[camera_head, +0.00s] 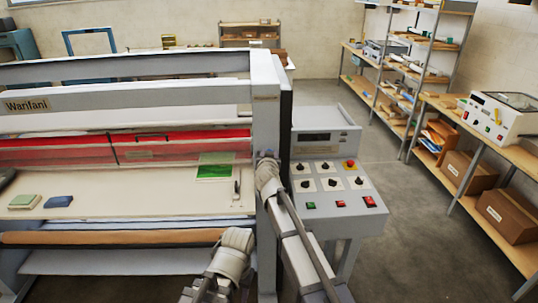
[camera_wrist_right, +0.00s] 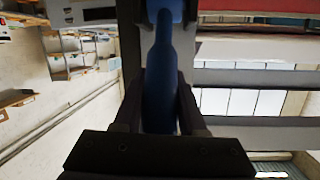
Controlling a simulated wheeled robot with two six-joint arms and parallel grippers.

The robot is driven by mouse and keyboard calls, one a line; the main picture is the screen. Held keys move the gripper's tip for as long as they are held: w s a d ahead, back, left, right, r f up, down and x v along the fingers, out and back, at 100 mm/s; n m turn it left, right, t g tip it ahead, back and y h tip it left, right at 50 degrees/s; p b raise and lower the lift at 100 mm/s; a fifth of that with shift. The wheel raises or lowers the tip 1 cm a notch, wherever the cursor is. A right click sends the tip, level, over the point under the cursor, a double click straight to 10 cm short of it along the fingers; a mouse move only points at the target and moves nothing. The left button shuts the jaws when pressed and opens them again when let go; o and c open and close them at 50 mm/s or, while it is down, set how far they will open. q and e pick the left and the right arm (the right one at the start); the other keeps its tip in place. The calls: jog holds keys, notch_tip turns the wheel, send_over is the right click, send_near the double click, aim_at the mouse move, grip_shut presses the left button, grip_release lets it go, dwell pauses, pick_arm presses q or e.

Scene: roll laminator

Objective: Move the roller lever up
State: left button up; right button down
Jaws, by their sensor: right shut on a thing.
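The roller lever (camera_wrist_right: 160,85) shows in the right wrist view as a long dark blue handle. It runs down the middle of that view from a lighter blue part at the top. My right gripper (camera_wrist_right: 160,118) is shut on the lever, with a dark finger on each side. In the head view my right gripper (camera_head: 266,157) is at the laminator's right end post, and the lever cannot be made out there. My left arm shows at the bottom centre of the head view, but its gripper is not seen.
The laminator (camera_head: 130,102) fills the left, with red guards and a pale bed holding a green card (camera_head: 214,172) and small pads. A control panel (camera_head: 330,185) stands close to my right arm. Shelves and a bench line the right; the floor between is clear.

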jog(key=shift+c, duration=2.3)
grip_release()
jog(key=p+v, duration=0.1)
jog(key=v, duration=0.6)
jog(key=shift+s+p, duration=0.35)
jog(key=shift+s, duration=0.05)
jog(key=shift+r, duration=0.1)
jog(key=shift+c, duration=0.2)
